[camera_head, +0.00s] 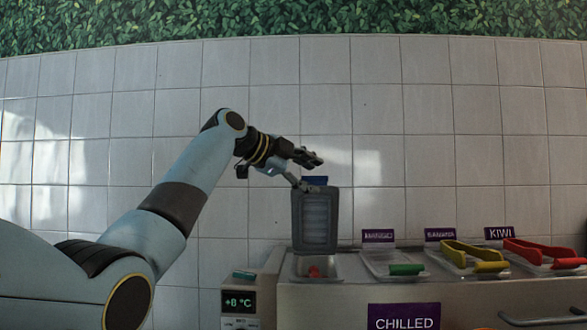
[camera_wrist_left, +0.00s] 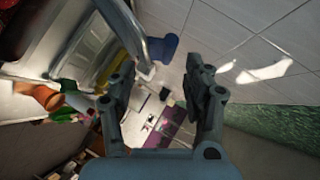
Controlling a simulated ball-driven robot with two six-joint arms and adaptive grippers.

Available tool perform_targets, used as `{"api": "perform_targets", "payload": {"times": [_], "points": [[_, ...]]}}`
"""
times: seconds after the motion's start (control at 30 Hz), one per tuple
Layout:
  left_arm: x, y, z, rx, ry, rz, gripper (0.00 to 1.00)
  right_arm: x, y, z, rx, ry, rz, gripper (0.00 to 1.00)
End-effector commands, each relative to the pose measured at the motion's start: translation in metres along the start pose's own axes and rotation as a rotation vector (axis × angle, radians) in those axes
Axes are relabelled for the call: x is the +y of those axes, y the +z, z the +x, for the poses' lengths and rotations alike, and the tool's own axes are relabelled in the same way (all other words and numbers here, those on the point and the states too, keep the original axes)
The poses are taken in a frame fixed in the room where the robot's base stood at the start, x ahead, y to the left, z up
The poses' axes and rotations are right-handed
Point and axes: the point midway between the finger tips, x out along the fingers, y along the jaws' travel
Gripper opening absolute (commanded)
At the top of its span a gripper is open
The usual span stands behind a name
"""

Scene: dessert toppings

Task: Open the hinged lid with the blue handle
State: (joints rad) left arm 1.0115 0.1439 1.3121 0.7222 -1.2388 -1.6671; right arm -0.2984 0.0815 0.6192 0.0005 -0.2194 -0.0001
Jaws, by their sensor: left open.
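The hinged lid (camera_head: 315,220), a grey panel with a ribbed middle, stands upright at the back of its bin in the head view. Its blue handle (camera_head: 316,180) is at the top edge, partly behind my gripper. In the left wrist view the blue handle (camera_wrist_left: 163,48) is beyond the fingertips, near the upper middle. My left gripper (camera_head: 308,170) is open, just above and beside the lid's top. Its two fingers (camera_wrist_left: 162,85) are wide apart in the wrist view, with nothing held between them. I cannot tell whether a finger touches the lid. My right gripper is out of view.
The open bin (camera_head: 334,268) below the lid shows something red (camera_head: 314,271) inside. A display (camera_head: 239,302) is at the counter's left. A tiled wall (camera_head: 400,110) stands behind.

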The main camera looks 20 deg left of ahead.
Motion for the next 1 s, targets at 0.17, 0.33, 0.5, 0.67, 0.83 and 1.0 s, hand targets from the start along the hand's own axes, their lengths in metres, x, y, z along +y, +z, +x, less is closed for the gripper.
{"api": "perform_targets", "payload": {"times": [0.17, 0.33, 0.5, 0.67, 0.83, 1.0], "points": [[0.000, 0.002, -0.038, -0.005, -0.002, 0.003, 0.51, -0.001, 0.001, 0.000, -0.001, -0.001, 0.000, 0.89], [0.001, 0.002, -0.075, -0.005, 0.000, 0.003, 0.51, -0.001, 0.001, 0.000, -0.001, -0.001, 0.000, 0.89], [0.001, 0.001, -0.099, -0.002, 0.001, 0.000, 0.51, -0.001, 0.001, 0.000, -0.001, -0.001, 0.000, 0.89], [0.001, 0.001, -0.108, -0.002, 0.003, 0.000, 0.51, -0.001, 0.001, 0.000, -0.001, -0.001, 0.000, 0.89], [0.001, 0.001, -0.108, -0.001, 0.003, -0.001, 0.51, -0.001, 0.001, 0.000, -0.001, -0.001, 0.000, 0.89], [-0.003, -0.005, -0.112, -0.005, -0.024, 0.031, 0.35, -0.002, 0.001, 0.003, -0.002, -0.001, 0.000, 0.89]]}}
